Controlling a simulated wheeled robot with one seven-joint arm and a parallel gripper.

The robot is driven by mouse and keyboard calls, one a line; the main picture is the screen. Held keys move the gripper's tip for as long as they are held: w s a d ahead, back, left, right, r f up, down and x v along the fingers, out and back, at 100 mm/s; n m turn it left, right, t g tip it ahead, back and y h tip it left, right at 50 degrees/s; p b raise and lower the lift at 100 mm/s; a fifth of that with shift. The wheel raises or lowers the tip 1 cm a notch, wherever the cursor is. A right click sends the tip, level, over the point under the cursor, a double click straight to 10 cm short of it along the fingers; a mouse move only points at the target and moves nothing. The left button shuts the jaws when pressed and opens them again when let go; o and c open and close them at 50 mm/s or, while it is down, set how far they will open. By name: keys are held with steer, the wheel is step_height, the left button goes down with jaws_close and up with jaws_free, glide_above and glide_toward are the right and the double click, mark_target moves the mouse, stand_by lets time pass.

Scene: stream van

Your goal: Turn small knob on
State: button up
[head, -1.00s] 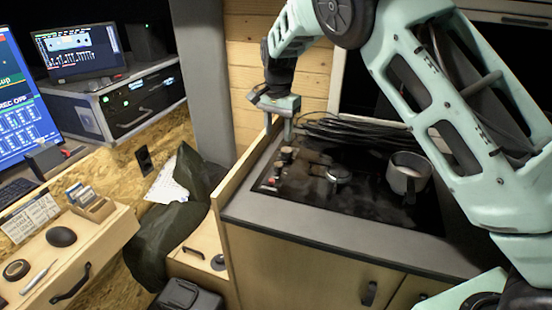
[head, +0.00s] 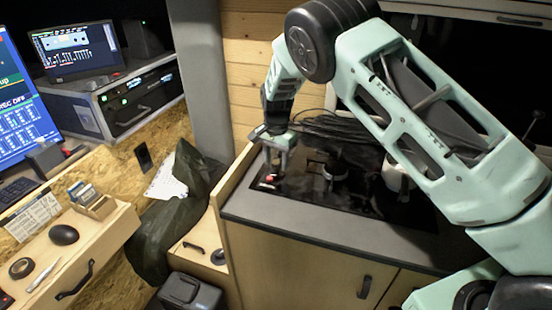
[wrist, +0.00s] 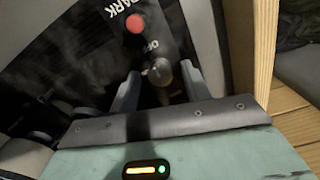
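The cooktop (head: 340,195) is a black glass panel in the grey counter. In the wrist view a small metallic knob (wrist: 160,73) stands by printed letters that seem to read "OFF". My gripper (wrist: 158,88) is open, with one finger on each side of this knob; a gap shows on the left, and contact on the right is unclear. A red button (wrist: 135,23) sits beyond the knob, by lettering ending in "ARK". In the head view my gripper (head: 276,170) points down at the cooktop's left end, hiding the knob there. The red button also shows (head: 269,178).
A pot (head: 395,178) stands on the cooktop's right side, partly behind my arm. A burner (head: 334,170) lies right of my gripper. Black cables (head: 330,125) are coiled at the back. A wooden side board (head: 232,175) rises close to my gripper's left.

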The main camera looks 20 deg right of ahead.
steer(key=c, duration=0.9)
steer(key=shift+c, duration=0.2)
steer(key=shift+n, duration=0.4)
steer(key=n+b, duration=0.2)
steer(key=n, duration=0.1)
steer(key=shift+f+n, duration=0.1)
steer(key=shift+n, duration=0.3)
steer(key=n+b, duration=0.1)
steer(key=n, duration=0.3)
steer(key=n+b, duration=0.1)
steer(key=n, duration=0.8)
steer(key=shift+n, duration=0.3)
